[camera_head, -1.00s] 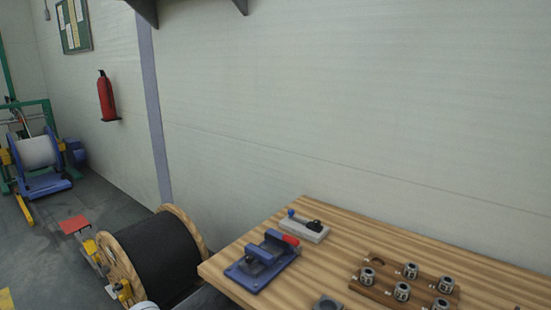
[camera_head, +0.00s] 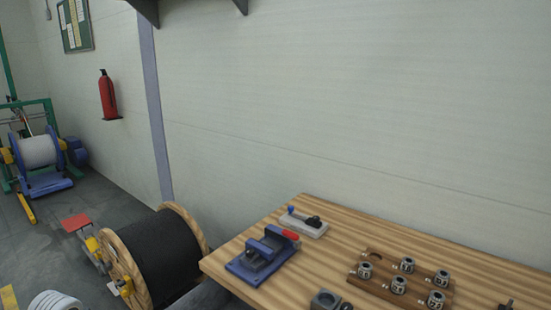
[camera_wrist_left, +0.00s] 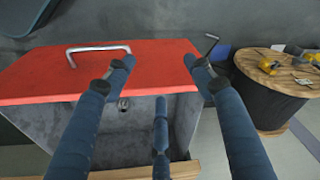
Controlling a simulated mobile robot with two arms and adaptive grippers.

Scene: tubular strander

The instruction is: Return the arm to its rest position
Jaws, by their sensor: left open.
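My left gripper (camera_wrist_left: 158,68) shows in the left wrist view with its blue fingers spread apart. Nothing is held between them. The fingers are over or in front of a red panel (camera_wrist_left: 150,54) with a grey box-like body below it. In the head view, a white ribbed part at the bottom left is probably my left arm. My right gripper is not recognisable in either view.
The wooden bench (camera_head: 225,262) holds a blue vise (camera_head: 262,257), a grey block tool (camera_head: 303,222) and a rack (camera_head: 380,290) with several metal dies. A black cable drum (camera_head: 165,255) stands left of the bench. A wooden drum top (camera_wrist_left: 280,75) shows right in the wrist view.

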